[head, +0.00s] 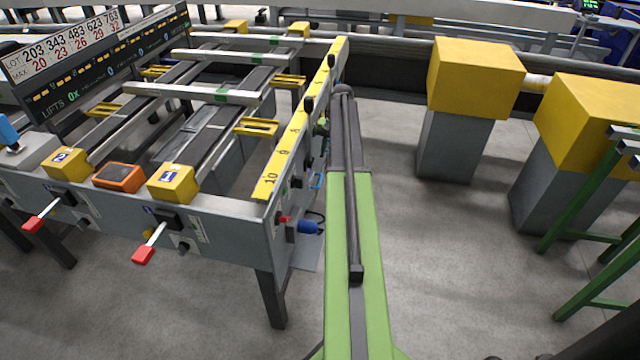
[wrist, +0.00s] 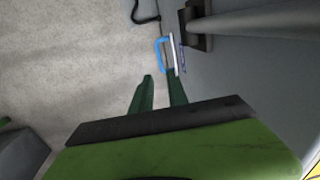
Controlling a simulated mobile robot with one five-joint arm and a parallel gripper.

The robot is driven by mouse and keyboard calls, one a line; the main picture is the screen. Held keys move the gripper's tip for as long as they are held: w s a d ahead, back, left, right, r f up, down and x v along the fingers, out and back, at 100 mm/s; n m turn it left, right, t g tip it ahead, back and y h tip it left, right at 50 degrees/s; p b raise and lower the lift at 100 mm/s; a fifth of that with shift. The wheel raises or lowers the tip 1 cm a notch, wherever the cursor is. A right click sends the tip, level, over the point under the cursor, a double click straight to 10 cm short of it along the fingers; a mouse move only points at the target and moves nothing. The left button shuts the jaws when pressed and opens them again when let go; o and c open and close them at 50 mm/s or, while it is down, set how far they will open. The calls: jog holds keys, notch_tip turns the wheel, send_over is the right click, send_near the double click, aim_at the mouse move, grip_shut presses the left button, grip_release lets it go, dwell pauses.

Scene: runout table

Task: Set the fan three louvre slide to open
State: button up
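My gripper shows in the wrist view (wrist: 160,74) as two dark green fingers, open with an empty gap. A blue loop-shaped handle (wrist: 160,52) with a white strip lies just beyond the fingertips, close to the right finger. A blue piece also shows on the table's side in the head view (head: 317,181). I cannot tell whether this is the fan three louvre slide; no fan label is readable. In the head view my green arm reaches forward along the table's right side, and I cannot make out the fingers clearly.
The runout table (head: 225,225) has a numbered yellow strip (head: 290,140), black-knobbed levers (head: 308,104) and red-ended handles (head: 143,255). A blue connector (head: 308,227) with a black cable sits on its side. Yellow-topped grey blocks (head: 475,80) stand right, with floor between.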

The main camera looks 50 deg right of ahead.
aim_at(321, 180)
jog(key=f+b, duration=0.3)
jog(key=f, duration=0.1)
jog(key=w+f+b, duration=0.1)
jog(key=f+b, duration=0.3)
jog(key=a+f+b, duration=0.1)
jog(key=f+b, duration=0.3)
jog(key=shift+w+a+f, duration=0.1)
jog(key=shift+w+f, duration=0.2)
jog(key=shift+w, duration=0.1)
jog(key=shift+r, duration=0.1)
grip_shut()
dwell(0.5)
